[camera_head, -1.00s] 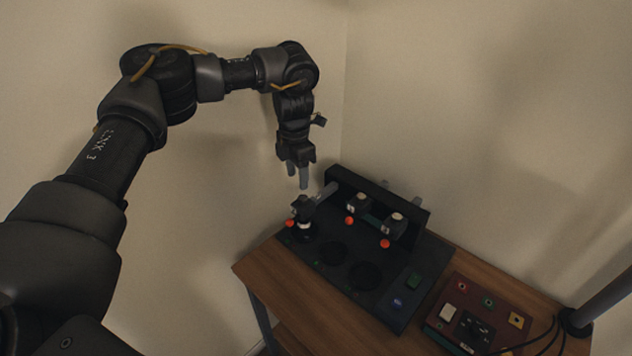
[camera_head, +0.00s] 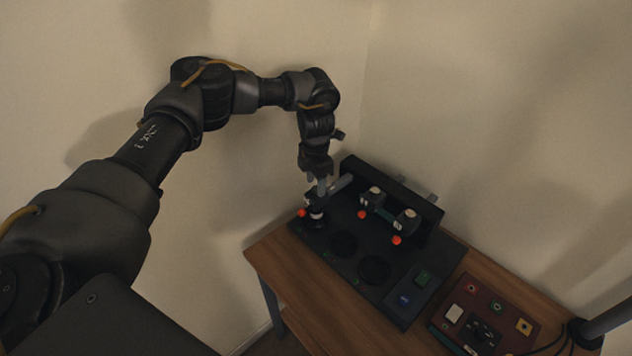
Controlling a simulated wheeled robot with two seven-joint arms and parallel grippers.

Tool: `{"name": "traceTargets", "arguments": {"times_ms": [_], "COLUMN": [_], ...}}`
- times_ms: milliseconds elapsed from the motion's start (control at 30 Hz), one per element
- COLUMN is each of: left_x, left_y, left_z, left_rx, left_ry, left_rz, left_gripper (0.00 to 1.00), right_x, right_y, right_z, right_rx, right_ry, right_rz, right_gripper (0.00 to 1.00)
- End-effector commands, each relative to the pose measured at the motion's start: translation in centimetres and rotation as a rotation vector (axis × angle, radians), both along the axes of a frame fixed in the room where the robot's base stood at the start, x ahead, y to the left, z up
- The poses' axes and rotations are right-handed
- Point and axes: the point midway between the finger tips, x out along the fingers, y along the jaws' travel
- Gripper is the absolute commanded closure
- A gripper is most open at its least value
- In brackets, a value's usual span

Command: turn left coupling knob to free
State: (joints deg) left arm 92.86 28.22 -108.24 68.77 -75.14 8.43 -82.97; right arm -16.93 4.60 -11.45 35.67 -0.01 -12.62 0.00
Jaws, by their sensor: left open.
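A black fixture (camera_head: 330,262) stands on the wooden table, with a raised back bar (camera_head: 392,198). A lens-like part with a pale ring (camera_head: 316,213) stands upright at its left end, and a grey bar meets it from the back. Two more units with pale caps, a middle one (camera_head: 375,193) and a right one (camera_head: 409,216), sit along the fixture, with orange-red balls nearby. My left gripper (camera_head: 317,188) points down with its jaws open, just above the left part. Its fingertips overlap that part in view, so I cannot tell whether they touch. No knob marking is readable. My right gripper is not in view.
A dark red panel (camera_head: 446,326) with coloured sockets and cables lies to the right on the table (camera_head: 290,283). A grey pole (camera_head: 612,318) rises at the far right. Walls stand close behind the table. Some wood is bare in front of the fixture.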

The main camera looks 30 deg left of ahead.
Motion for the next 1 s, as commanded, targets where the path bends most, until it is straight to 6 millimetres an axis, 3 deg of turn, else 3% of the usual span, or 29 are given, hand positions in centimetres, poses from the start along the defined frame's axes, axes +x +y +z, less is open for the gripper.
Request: {"name": "traceTargets", "arguments": {"times_ms": [200, 467, 800, 1000], "left_x": [-0.1, 0.0, 0.0, 0.0], "left_y": [0.0, 0.0, 0.0, 0.0], "left_z": [-1.5, -1.6, -1.6, -1.6], "left_rx": [0.000, 0.000, -0.001, -0.001], "left_ry": [0.000, -0.001, -0.001, -0.001], "left_rz": [0.000, 0.000, 0.000, 0.011], "left_gripper": [0.51, 0.51, 0.95, 0.96], "right_x": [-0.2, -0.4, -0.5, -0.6], "right_y": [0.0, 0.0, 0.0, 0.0], "right_z": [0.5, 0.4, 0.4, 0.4], "right_rx": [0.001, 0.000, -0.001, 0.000], "right_ry": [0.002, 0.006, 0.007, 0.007], "right_rz": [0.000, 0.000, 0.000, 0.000], "right_gripper": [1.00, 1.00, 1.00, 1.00]}}
